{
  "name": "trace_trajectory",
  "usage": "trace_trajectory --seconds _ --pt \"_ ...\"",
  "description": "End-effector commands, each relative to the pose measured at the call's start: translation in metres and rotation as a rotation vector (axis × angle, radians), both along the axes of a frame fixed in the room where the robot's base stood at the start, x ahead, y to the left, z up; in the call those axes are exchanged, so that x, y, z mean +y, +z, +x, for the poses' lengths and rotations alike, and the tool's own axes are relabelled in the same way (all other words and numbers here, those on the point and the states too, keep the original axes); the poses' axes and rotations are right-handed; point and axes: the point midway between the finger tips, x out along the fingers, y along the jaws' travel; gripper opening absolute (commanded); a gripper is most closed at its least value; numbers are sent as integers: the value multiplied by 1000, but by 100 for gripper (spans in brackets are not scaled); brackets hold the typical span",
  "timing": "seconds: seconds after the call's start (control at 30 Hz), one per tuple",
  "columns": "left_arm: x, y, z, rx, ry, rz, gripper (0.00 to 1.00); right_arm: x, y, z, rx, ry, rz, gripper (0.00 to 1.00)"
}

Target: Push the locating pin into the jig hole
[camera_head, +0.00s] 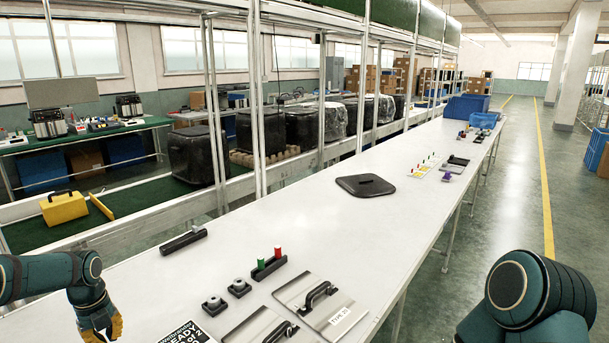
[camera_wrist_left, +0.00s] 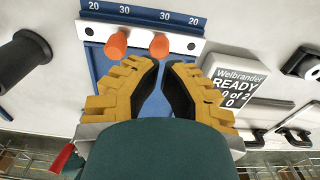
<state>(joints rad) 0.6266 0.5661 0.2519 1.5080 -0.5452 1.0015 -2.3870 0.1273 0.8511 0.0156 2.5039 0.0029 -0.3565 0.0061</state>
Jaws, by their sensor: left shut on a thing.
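In the left wrist view two orange-red locating pins, the left one (camera_wrist_left: 115,45) and the right one (camera_wrist_left: 159,46), stand side by side at the pale edge of a blue jig (camera_wrist_left: 155,14) marked 20 and 30. My left gripper (camera_wrist_left: 163,66) has its yellow fingers closed at the right pin, and the fingertips hide its lower part. The left pin is just outside the fingers. I cannot see the hole or how deep either pin sits. In the head view my left gripper (camera_head: 101,330) is low at the left edge, and the jig does not show. My right gripper is out of view.
A grey-white READY box (camera_wrist_left: 240,88) stands close right of the gripper; it also shows in the head view (camera_head: 184,332). A black cylinder (camera_wrist_left: 22,58) is at left. Plates with black handles (camera_head: 322,299) and a red-green button block (camera_head: 269,267) lie right.

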Motion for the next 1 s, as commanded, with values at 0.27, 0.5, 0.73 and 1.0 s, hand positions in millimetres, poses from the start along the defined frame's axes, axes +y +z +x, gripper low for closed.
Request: trace_trajectory --seconds 0.27,0.5,0.73,1.0 --pt "0 0 0 0 0 0 0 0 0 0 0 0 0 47" --pt "0 0 0 0 0 0 0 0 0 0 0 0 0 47" --pt "0 -4 0 1 0 -1 0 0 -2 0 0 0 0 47" --pt "0 -10 0 1 0 0 0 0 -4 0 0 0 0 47"
